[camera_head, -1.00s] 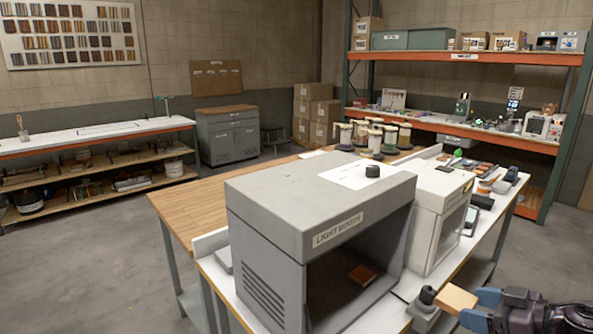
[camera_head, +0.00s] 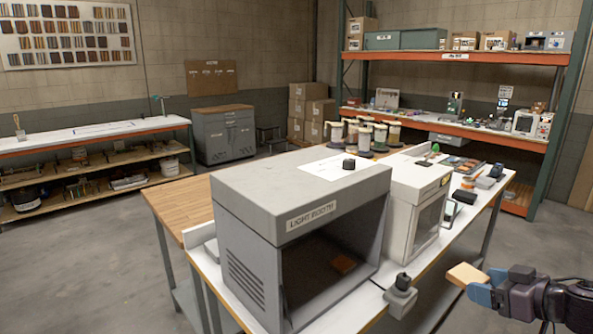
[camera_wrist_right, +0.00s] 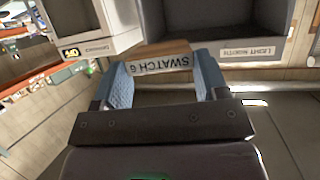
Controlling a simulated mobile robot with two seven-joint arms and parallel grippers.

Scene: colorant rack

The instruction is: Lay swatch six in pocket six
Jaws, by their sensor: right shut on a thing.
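Swatch six is a flat tan wooden block (camera_head: 466,275). In the right wrist view its white label (camera_wrist_right: 162,65) reads "SWATCH 6", upside down. My right gripper (camera_head: 474,284) is shut on it, with the blue fingers (camera_wrist_right: 165,82) on either side of its edges. It is held in the air to the right of the bench, clear of the light booth (camera_head: 250,205). Another orange-brown block (camera_head: 344,264) lies inside the booth on its floor. Pocket six cannot be made out in these views. My left gripper is out of view.
A white cabinet (camera_head: 420,225) stands beside the booth, and a small grey device with a black knob (camera_head: 401,297) sits at the bench's front edge. A long white-topped bench (camera_head: 80,132) runs along the left wall. Open floor lies between.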

